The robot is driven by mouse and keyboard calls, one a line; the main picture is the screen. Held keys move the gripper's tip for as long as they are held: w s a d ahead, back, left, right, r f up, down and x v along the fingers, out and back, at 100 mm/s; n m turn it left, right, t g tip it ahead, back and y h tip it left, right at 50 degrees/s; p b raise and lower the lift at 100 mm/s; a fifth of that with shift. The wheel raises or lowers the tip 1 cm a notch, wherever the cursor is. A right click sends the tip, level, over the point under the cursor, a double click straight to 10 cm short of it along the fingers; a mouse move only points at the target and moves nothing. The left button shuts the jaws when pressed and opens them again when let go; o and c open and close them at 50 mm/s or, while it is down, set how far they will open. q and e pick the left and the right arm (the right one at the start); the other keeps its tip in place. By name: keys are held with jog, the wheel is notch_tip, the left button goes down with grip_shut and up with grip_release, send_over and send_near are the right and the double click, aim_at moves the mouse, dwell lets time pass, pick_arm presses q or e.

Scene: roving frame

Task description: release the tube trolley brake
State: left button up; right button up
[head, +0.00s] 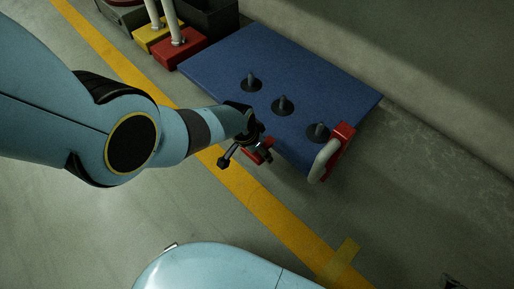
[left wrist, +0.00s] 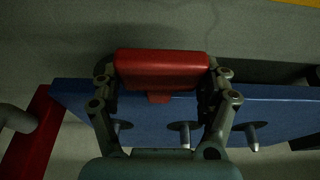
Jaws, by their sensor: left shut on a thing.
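The tube trolley (head: 225,62) is a flat blue platform with three dark upright pegs, and it also shows in the left wrist view (left wrist: 270,105). A red brake piece (head: 258,152) is at its near edge. In the left wrist view the brake piece (left wrist: 162,68) is a red bar with a short stem below. My left gripper (head: 247,158) is shut on this bar, with one finger at each end. The arm and gripper partly hide the brake in the head view. My right gripper is not in view.
A red block with a pale handle (head: 325,158) stands at the trolley's right end. Red (head: 178,50) and yellow (head: 153,36) boxes with pale posts and a dark bin (head: 210,15) are beyond its left end. A yellow floor line (head: 275,218) runs past; the floor below left is clear.

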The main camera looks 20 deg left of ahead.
pick_arm(q)
jog(key=shift+w+d+r+p, duration=0.1)
jog(key=shift+w+r+p, duration=0.25)
jog(key=shift+r, duration=0.45)
jog(key=shift+w+r, duration=0.1)
jog(key=shift+w, duration=0.1)
jog(key=o, duration=1.4)
jog(key=shift+o, duration=1.4)
jog(key=shift+s, duration=0.1)
jog(key=shift+s, duration=0.15)
jog(key=v, duration=1.1)
jog(key=shift+r, duration=0.35)
jog(key=shift+s, duration=0.15)
